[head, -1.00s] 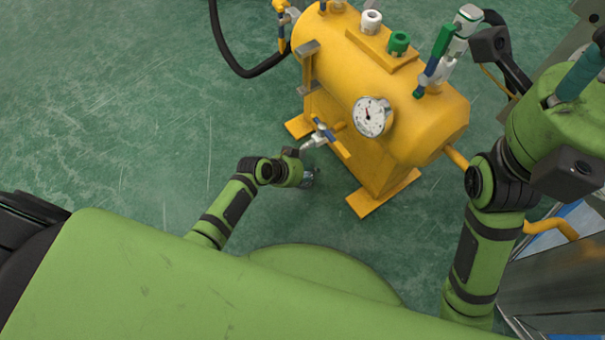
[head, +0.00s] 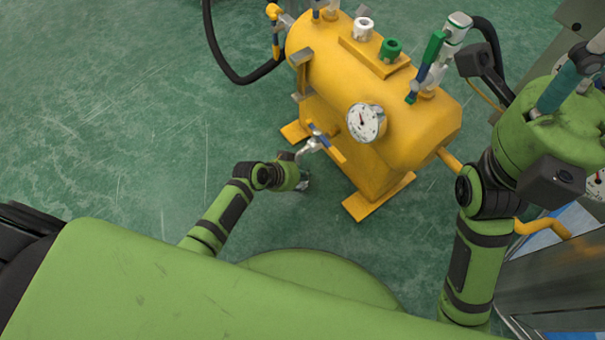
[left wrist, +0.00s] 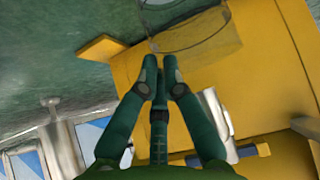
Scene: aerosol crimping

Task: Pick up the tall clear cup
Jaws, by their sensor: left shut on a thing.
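The tall clear cup (left wrist: 212,40) shows in the left wrist view at the top, as a see-through wall with a thin rim. My left gripper (left wrist: 161,62) has its two dark green fingers nearly together at the cup's rim, shut on its wall. I cannot tell the cup's tilt.
The yellow tank (head: 400,120) with a gauge (head: 366,123) stands just right of my left gripper. A silver tap with a blue part (head: 318,140) sticks out close above the gripper. A black hose (head: 212,45) hangs at the back. Green floor (head: 120,120) is clear to the left.

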